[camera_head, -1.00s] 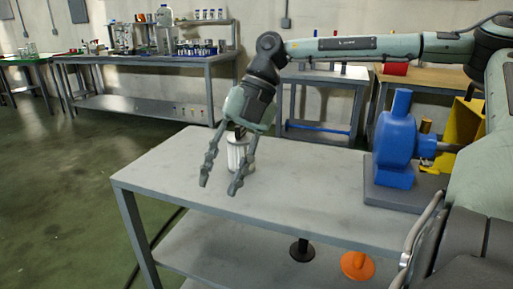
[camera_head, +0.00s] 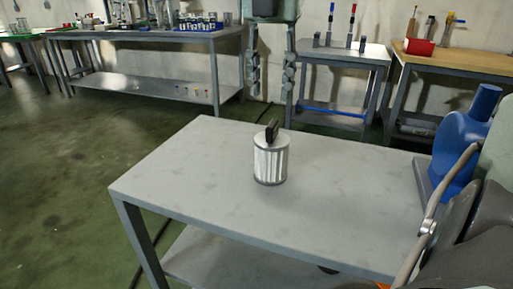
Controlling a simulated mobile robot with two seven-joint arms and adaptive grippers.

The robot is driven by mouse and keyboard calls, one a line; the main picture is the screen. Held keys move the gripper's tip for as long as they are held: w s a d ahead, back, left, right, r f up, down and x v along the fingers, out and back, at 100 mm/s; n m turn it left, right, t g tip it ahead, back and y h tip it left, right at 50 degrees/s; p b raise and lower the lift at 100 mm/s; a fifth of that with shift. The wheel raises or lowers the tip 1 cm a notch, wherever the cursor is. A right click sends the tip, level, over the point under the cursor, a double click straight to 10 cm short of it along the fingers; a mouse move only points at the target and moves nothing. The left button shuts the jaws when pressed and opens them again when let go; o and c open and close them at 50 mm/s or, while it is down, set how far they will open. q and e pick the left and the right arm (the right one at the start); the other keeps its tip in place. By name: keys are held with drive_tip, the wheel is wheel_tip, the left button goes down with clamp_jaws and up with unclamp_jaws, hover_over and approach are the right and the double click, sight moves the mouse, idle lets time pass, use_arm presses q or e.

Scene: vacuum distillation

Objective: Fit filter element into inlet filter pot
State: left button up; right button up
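The filter element (camera_head: 270,168) is a white pleated cylinder with grey end rims and a black upright grip tab (camera_head: 272,132) on top. It stands upright on the grey table. My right gripper (camera_head: 269,94) hangs from the top edge of the view, fingers pointing down, spread apart and empty. In the picture it is above the filter element, with a clear gap between fingertips and tab. I cannot identify the inlet filter pot in this view. My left gripper is not in view.
The grey table (camera_head: 200,180) is bare around the filter element. A blue pump body (camera_head: 462,140) stands at its right end. Workbenches with bottles (camera_head: 200,22) and tools (camera_head: 350,25), and a red object (camera_head: 419,46), line the back wall.

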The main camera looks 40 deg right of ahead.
sight(273, 122)
drive_tip(key=shift+s+f, duration=0.2)
drive_tip(key=shift+f, duration=0.35)
drive_tip(key=shift+s+f, duration=0.15)
drive_tip(key=shift+f, duration=0.35)
drive_tip(key=shift+w+d+f, duration=0.1)
drive_tip(key=shift+d+f, duration=0.05)
drive_tip(key=shift+f, duration=1.15)
drive_tip(key=shift+w+d+f, duration=0.1)
drive_tip(key=shift+f, duration=1.2)
drive_tip(key=shift+c, duration=0.5)
clamp_jaws()
